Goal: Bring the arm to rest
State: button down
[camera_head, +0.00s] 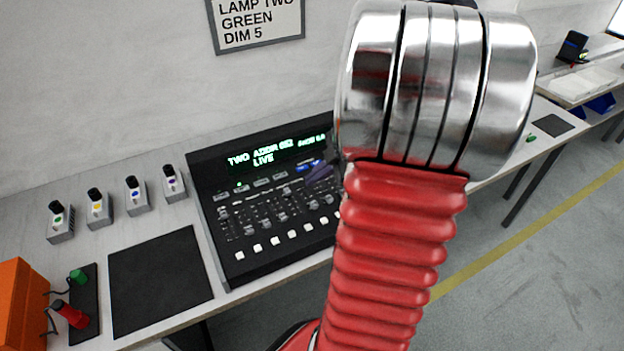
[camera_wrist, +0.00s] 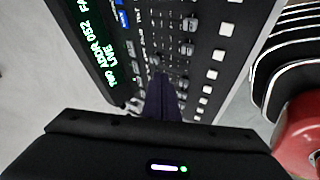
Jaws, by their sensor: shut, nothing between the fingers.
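My arm, red ribbed with silver joint rings, rises through the middle of the head view and hides the right part of the black lighting console (camera_head: 218,250). My gripper (camera_wrist: 161,92) shows its dark purple fingers together and empty in the wrist view, pointing over the console's faders and buttons. The fingertips also show small beside the arm in the head view (camera_head: 318,176). I cannot tell the exact gap between them and the console. The console's green display (camera_head: 275,150) reads "TWO", "ADDR 052" and "LIVE"; the console is also in the wrist view (camera_wrist: 205,55).
A black mat (camera_head: 160,282), an orange case (camera_head: 20,300) and red and green plugs (camera_head: 72,312) are at left. A wall sign (camera_head: 255,22) reads "LAMP TWO GREEN DIM 5".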

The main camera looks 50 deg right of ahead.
dwell(0.5)
jog(key=shift+d, duration=0.35)
jog(key=s+d+r+m+g+h, duration=0.2)
jog(key=d+r+m+h, duration=0.5)
jog(key=d+m+h, duration=0.45)
jog(key=s+a+r+y, duration=0.1)
jog(key=a+r+y, duration=0.1)
jog(key=a, duration=1.2)
jog(key=s+a+r+m+y, duration=0.1)
jog(key=a+y, duration=0.3)
jog(key=a, duration=1)
jog(key=s+a+r+y, duration=0.2)
jog(key=s+a+y, duration=0.1)
jog(key=a, duration=1.1)
jog(key=shift+a+r+t, duration=0.3)
jog(key=shift+a, duration=0.05)
